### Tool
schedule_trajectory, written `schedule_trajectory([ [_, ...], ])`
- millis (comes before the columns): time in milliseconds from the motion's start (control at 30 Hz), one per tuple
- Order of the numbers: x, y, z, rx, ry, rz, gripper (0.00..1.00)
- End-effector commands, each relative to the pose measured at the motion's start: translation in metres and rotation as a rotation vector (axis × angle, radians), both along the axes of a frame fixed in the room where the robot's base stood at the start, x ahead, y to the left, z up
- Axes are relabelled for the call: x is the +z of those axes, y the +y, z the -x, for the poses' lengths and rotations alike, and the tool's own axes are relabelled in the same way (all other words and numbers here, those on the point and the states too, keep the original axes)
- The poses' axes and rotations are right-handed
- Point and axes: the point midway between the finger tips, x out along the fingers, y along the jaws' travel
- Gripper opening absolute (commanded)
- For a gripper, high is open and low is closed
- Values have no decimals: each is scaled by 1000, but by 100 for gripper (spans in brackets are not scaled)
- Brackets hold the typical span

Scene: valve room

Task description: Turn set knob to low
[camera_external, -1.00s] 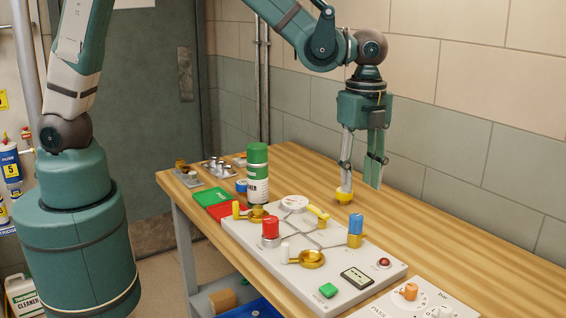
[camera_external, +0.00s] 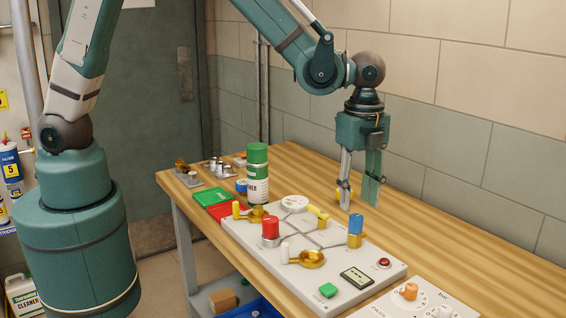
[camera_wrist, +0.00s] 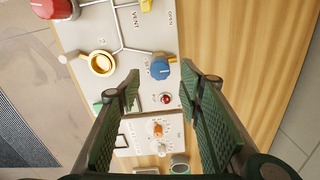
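A small white panel (camera_external: 400,306) with printed dial marks sits at the front right end of the bench, cut by the frame edge. It bears an orange knob (camera_external: 410,291) and a white knob (camera_external: 443,313). The orange knob also shows in the wrist view (camera_wrist: 157,129), low between my fingers. My gripper (camera_external: 359,203) is open and empty, pointing down above the bench behind the large valve board, well behind the panel. In the wrist view my gripper (camera_wrist: 160,88) has its fingers wide apart.
The large board (camera_external: 290,262) carries a red knob (camera_external: 270,229), a blue knob (camera_external: 355,224), yellow handles and a brass cup valve (camera_external: 312,259). A green-capped can (camera_external: 257,172) stands behind it. The bench right of the board is clear; a wall runs behind.

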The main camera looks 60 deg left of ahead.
Motion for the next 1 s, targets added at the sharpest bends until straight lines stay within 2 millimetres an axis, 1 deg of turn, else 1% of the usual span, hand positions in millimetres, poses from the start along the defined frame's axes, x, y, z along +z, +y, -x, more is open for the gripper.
schedule_trajectory([
  [300, -33, 0, -1, 0, 0, 0, 36],
  [500, -51, 0, -1, 0, 0, 0, 36],
  [700, -60, 0, 0, 0, 0, 0, 36],
  [1000, -62, 0, 0, 0, 0, 0, 36],
])
